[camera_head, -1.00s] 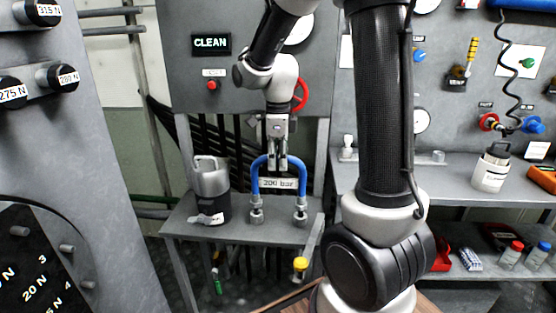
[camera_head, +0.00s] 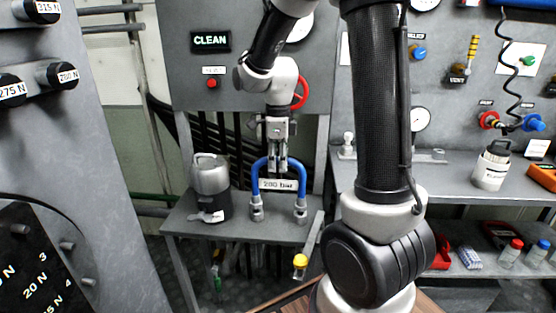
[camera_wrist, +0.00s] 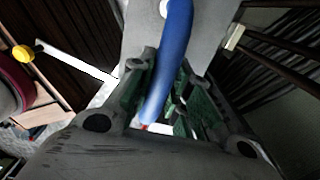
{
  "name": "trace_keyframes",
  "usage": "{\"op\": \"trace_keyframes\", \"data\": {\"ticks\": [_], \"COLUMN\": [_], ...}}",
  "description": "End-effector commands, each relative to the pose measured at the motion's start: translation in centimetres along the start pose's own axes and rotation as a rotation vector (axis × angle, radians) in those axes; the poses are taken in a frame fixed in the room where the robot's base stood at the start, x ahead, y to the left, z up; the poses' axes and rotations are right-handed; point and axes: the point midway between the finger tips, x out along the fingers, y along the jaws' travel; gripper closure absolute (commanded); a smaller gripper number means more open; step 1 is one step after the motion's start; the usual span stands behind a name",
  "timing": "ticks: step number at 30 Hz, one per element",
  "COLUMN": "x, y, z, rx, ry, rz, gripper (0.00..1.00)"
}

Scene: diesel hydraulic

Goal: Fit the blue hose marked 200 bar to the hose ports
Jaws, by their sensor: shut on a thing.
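The blue hose (camera_head: 257,180) is bent into an upside-down U and carries a white tag reading 200 bar (camera_head: 278,184). My gripper (camera_head: 278,168) comes down from above and is shut on the top of the bend. In the wrist view, the hose (camera_wrist: 171,62) runs between my green-padded fingers (camera_wrist: 158,105). Below the hose legs, a left metal fitting (camera_head: 257,212) and a right metal fitting (camera_head: 301,212) stand at the grey shelf. The legs line up with these fittings and appear to meet them. I cannot tell whether they are seated.
A yellow-topped knob (camera_head: 300,261) is below the shelf's front edge.

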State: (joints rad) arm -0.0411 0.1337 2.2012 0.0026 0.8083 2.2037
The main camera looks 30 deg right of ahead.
Motion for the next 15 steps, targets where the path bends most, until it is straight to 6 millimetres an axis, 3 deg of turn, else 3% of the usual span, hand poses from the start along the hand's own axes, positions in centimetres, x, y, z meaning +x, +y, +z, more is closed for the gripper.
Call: {"op": "trace_keyframes", "data": {"ticks": [15], "x": [1.2], "y": [0.0], "z": [0.0], "rx": [0.000], "ry": [0.001], "rz": [0.001], "gripper": [1.00]}}
